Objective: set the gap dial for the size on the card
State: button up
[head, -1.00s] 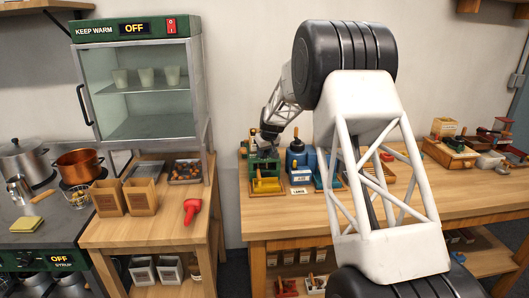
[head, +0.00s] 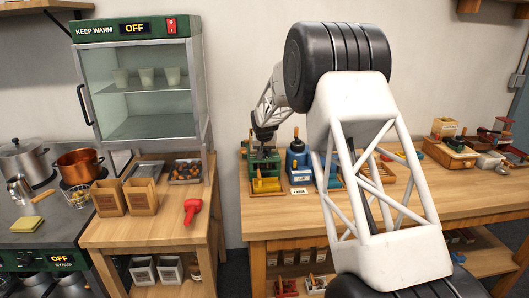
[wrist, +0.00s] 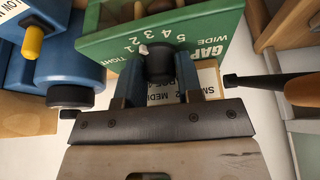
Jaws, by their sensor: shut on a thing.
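The green machine (head: 264,162) stands at the left end of the long bench, with my gripper (head: 263,133) over it. In the wrist view its green face (wrist: 205,28) reads GAP, with WIDE, numbers from 5 to 1, and TIGHT. The black gap dial (wrist: 159,64) sits between my gripper's dark fingers (wrist: 159,80), which are shut on it. Its white pointer (wrist: 143,49) lies near the low-number end; the exact setting is unclear. A size chart (wrist: 209,76) is partly hidden behind the fingers. The card (head: 299,191) on the bench appears to read LARGE.
A blue machine (head: 298,160) stands close to the right of the green one; its blue body with a yellow peg (wrist: 33,40) is at the wrist view's left. A wooden-handled tool (wrist: 300,90) is at the right. The front of the bench (head: 290,220) is clear.

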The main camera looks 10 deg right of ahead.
jog(key=shift+a+m+g+h, duration=0.15)
jog(key=shift+m+h, duration=0.25)
jog(key=shift+m, duration=0.65)
jog(key=shift+d+m+g+h, duration=0.15)
jog(key=shift+m+h, duration=0.25)
jog(key=shift+m, duration=0.65)
jog(key=shift+a+m, duration=0.1)
jog(key=shift+m, duration=0.2)
jog(key=o, duration=0.6)
jog(key=shift+n, duration=0.6)
jog(key=shift+n+y, duration=0.8)
jog(key=shift+n, duration=1.1)
jog(key=shift+n+y, duration=1)
jog(key=shift+n, duration=1.5)
